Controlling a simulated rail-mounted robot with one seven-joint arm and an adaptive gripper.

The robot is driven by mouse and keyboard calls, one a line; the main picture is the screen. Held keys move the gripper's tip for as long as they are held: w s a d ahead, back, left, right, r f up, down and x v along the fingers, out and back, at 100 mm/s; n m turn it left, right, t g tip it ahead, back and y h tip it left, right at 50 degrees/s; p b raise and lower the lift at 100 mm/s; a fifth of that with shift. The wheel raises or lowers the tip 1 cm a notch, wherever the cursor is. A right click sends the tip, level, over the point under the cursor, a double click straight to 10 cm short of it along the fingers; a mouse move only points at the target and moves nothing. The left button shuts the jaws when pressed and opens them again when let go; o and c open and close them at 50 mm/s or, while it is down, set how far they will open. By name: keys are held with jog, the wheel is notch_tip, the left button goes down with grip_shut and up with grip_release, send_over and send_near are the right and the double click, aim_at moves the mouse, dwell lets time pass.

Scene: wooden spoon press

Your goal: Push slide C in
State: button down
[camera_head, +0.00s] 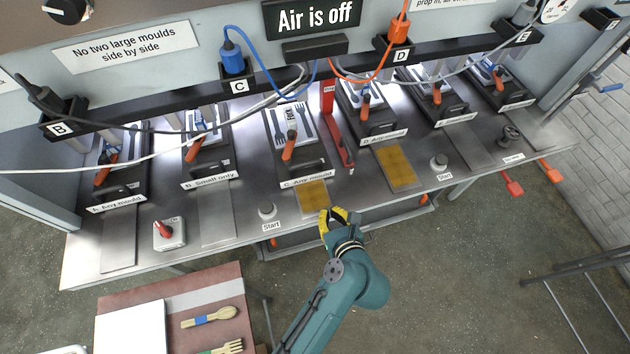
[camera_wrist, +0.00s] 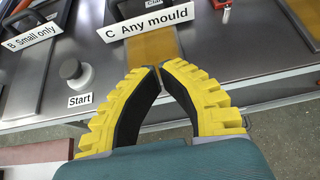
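Slide C (camera_head: 303,168) is a dark tray with a front handle and a white "C Any mould" label (camera_head: 307,180). It lies on the metal bench, with a cutlery-shaped mould (camera_head: 276,128) and an orange-handled clamp (camera_head: 289,146) on it. My gripper (camera_head: 334,211), with yellow-backed fingers, is just in front of the bench edge, a little right of and nearer than slide C. In the wrist view, the fingertips (camera_wrist: 157,68) come together with nothing between them. The slide's label (camera_wrist: 147,23) shows ahead of them, and most of the slide is out of frame.
A brown pad (camera_head: 313,196) lies on the bench before slide C. A Start button (camera_head: 267,210) stands left of the pad. A red bar (camera_head: 340,148) lies right of the slide. Neighbouring slide B (camera_head: 208,170) is to the left. The overhead sign (camera_head: 312,16) reads "Air is off".

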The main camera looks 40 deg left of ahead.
jog(key=b, duration=0.3)
send_near(314, 179)
jog(key=f, duration=0.1)
jog(key=a+f, duration=0.1)
jog(key=w+a+f, duration=0.1)
jog(key=f, duration=0.1)
jog(key=shift+a+f, duration=0.1)
jog(key=shift+a, duration=0.15)
jog(key=shift+w+a, duration=0.3)
jog(key=shift+a, duration=0.25)
jog(key=shift+w+a, duration=0.3)
jog(key=shift+a, duration=0.3)
jog(key=shift+w+a+b, duration=0.25)
jog(key=shift+a+b, duration=0.05)
jog(key=shift+a, duration=0.15)
jog(key=shift+r, duration=0.25)
